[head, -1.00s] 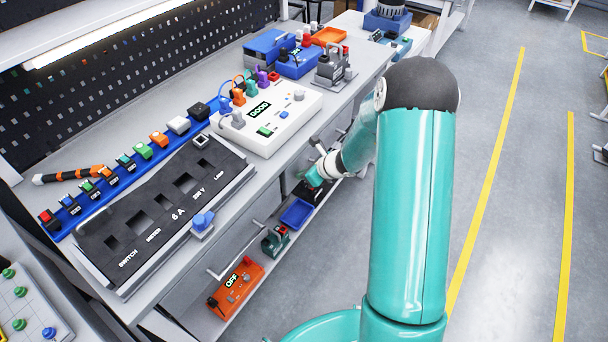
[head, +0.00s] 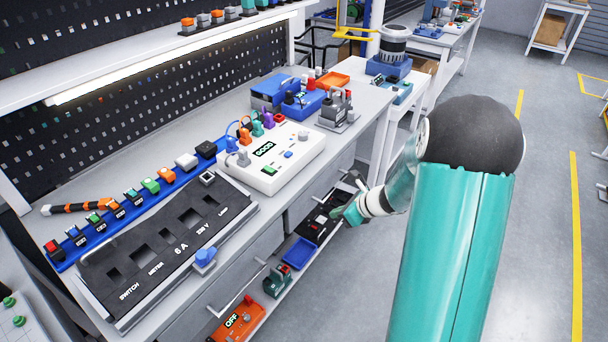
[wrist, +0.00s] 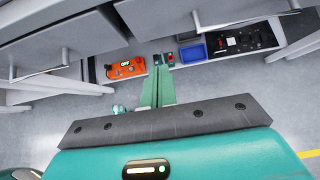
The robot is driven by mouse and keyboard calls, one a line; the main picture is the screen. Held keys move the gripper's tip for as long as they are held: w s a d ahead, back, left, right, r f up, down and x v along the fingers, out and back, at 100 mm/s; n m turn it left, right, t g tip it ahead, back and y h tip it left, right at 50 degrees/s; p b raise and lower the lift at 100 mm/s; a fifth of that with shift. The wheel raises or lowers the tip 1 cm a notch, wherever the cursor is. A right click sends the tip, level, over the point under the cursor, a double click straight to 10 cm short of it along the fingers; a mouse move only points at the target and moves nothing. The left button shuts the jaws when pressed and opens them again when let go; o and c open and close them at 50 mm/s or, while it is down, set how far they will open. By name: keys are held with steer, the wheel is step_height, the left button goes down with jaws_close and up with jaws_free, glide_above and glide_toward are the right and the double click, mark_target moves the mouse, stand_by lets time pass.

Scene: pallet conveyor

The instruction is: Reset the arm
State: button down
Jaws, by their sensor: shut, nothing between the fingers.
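My teal arm reaches out on the right of the head view, clear of the workbench. My gripper (head: 338,215) is beside the bench's front edge, over the lower shelf side, and touches nothing that I can see. In the wrist view, its two green fingers (wrist: 158,72) lie together, shut and empty, pointing toward the lower shelf.
The workbench (head: 262,205) holds a black panel (head: 165,245), a white meter box (head: 290,168) and blue boxes (head: 300,103). The lower shelf holds an orange box (wrist: 126,68), a blue tray (wrist: 193,52) and a black panel (wrist: 240,41). Open floor lies right.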

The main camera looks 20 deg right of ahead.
steer(key=s+a+r+n+g, duration=0.1)
steer(key=s+a+r+n, duration=0.45)
steer(key=r+n, duration=0.2)
steer(key=s+a+r+n+g, duration=0.1)
steer(key=s+a+r+n, duration=0.3)
steer(key=a+r+n, duration=0.3)
steer(key=s+r+n+h, duration=0.5)
steer(key=s+r+n, duration=0.5)
steer(key=s+n, duration=0.4)
steer(key=shift+s+a+t+h, duration=0.15)
steer(key=shift+s+t+h, duration=0.15)
steer(key=shift+s, duration=0.35)
